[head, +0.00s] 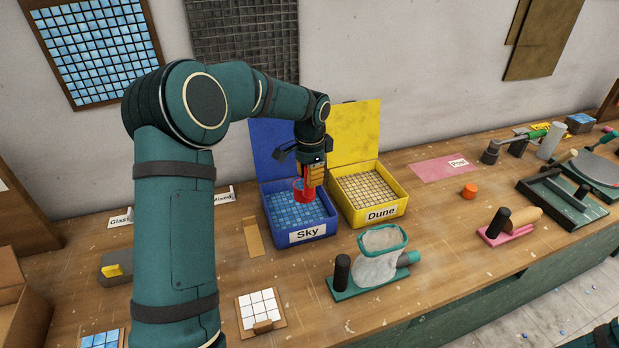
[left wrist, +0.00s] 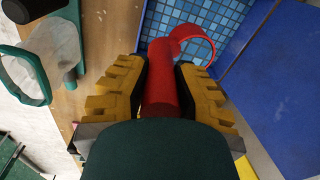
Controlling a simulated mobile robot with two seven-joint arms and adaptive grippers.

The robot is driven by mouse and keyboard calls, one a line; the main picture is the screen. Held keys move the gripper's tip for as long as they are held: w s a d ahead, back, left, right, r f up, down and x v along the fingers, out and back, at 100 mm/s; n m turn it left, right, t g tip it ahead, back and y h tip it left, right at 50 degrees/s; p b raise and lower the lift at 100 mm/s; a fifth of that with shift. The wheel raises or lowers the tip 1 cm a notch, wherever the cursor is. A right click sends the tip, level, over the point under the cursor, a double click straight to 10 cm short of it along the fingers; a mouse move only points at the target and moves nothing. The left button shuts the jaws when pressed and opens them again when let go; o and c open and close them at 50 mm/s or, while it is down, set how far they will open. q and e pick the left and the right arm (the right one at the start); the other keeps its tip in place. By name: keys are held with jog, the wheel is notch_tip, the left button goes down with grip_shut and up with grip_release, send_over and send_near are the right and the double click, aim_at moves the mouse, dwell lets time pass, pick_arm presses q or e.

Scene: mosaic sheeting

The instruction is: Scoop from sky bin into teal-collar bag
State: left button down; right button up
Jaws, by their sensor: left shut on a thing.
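The blue Sky bin (head: 273,230), lid up, holds blue tiles and stands at the middle of the bench. My left gripper (head: 313,178) is over this bin, shut on the handle of a red scoop (head: 300,194). In the left wrist view the scoop (left wrist: 161,85) lies between the yellow fingers, its round head over the blue tiles; whether it holds tiles I cannot tell. The teal-collar bag (head: 375,271) hangs open on a teal stand in front of the bins. It also shows in the left wrist view (left wrist: 58,50). My right gripper is not in view.
The yellow Dune bin (head: 387,211), lid up, stands right beside the Sky bin. A black post (head: 341,274) rises at the left of the bag's stand. An orange cap (head: 469,191) and a pink stand (head: 507,235) are farther right.

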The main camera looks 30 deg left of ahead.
pick_arm(q)
jog(key=shift+t, duration=0.3)
jog(key=shift+r+p, duration=1.5)
jog(key=shift+r, duration=1.55)
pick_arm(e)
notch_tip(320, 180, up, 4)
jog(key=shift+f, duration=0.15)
